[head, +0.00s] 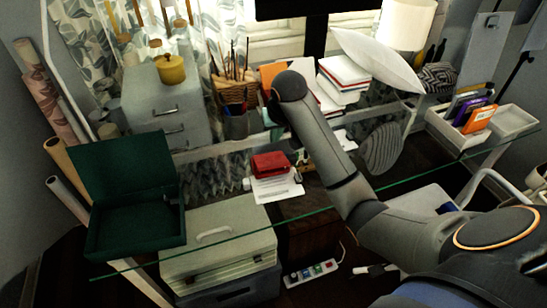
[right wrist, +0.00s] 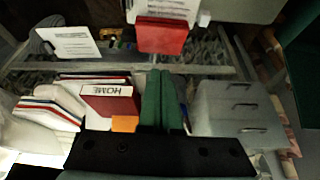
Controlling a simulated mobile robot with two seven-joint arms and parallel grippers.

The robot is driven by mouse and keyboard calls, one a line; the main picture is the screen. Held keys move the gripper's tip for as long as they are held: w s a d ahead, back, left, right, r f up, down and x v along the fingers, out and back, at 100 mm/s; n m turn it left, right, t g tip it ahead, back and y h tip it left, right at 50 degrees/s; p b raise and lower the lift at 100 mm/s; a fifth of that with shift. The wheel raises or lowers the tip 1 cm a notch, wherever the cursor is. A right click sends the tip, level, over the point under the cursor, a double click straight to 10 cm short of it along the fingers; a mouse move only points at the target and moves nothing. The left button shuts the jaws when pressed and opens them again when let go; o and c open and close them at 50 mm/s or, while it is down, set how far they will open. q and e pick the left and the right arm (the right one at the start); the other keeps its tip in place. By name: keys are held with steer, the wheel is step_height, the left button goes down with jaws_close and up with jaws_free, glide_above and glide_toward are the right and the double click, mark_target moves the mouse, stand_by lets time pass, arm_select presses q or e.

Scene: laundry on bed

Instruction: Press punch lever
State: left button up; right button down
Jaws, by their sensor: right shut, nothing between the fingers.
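The red punch (head: 270,162) sits on a white sheet of paper (head: 277,187) on the glass desk. In the right wrist view the punch (right wrist: 162,38) is beyond the fingertips, near the top middle, with the paper (right wrist: 170,9) behind it. My right gripper (head: 276,132) is small and partly hidden by its own wrist in the head view, behind the punch and apart from it. In the right wrist view its two green fingers (right wrist: 160,74) are together with nothing between them. My left gripper is not in view.
An open green box (head: 128,236) stands on the desk at left. A pen basket (head: 236,92), stacked books (head: 343,72) and a white pillow (head: 375,58) are at the back. A white tray (head: 512,122) with booklets is at right.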

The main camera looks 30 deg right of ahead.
glide_above(272, 162)
steer(key=f, duration=0.6)
steer(key=shift+s+a+f, duration=0.1)
steer(key=shift+s+f, duration=0.2)
steer(key=shift+f, duration=0.1)
steer(key=shift+s+a+f, duration=0.1)
steer(key=shift+s+f, duration=0.15)
steer(key=shift+f, duration=0.3)
steer(key=shift+s+a+f, duration=0.1)
steer(key=shift+s+f, duration=0.15)
steer(key=shift+f, duration=0.25)
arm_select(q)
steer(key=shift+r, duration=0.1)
arm_select(e)
steer(key=shift+s+f, duration=0.15)
steer(key=shift+f, duration=0.4)
steer(key=shift+f, duration=0.1)
